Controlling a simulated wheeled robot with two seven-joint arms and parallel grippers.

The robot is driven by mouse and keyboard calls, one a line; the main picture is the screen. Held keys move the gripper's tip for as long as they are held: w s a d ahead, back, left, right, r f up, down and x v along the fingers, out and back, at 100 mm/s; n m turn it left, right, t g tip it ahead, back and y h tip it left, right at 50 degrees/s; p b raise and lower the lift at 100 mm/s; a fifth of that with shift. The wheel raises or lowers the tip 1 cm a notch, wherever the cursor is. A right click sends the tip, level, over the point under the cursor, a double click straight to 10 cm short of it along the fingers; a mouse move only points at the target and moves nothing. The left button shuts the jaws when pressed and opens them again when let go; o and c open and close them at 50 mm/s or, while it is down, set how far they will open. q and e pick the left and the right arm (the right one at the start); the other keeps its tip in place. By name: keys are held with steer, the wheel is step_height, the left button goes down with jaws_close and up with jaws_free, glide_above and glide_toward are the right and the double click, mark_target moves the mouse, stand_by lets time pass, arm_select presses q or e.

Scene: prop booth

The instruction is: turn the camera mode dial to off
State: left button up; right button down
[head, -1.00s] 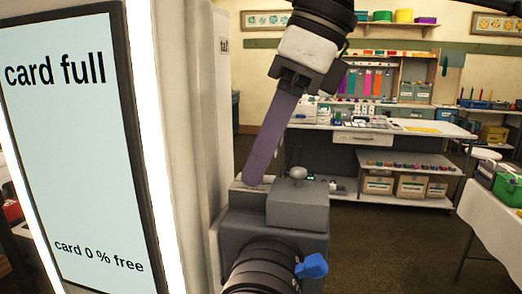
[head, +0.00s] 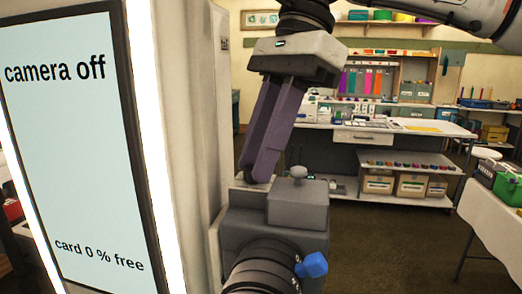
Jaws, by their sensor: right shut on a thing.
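The grey camera (head: 270,229) stands against the pale booth panel, its black lens (head: 262,270) towards me. A small rounded knob (head: 298,173) is on top at the right, and a blue knob (head: 313,265) sits beside the lens. My right gripper (head: 259,174) comes down from above with its purple fingers shut at the camera's top left, on the mode dial. The fingers and camera body hide the dial, so I cannot see its pointer. The booth screen (head: 66,150) reads "camera off" above "card 0 % free". My left gripper is not in view.
The booth panel (head: 180,140) rises close to the left of my right gripper. A craft bench (head: 385,137) with boxes and shelves stands well behind. A white-covered table (head: 495,220) with a green box is at the right. The floor between is clear.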

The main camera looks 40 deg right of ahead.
stand_by(0.5)
steer(key=c, duration=1.6)
jaws_free()
steer(key=shift+c, duration=0.2)
steer(key=shift+o, duration=0.3)
steer(key=shift+w, duration=0.1)
steer(key=shift+f, duration=0.1)
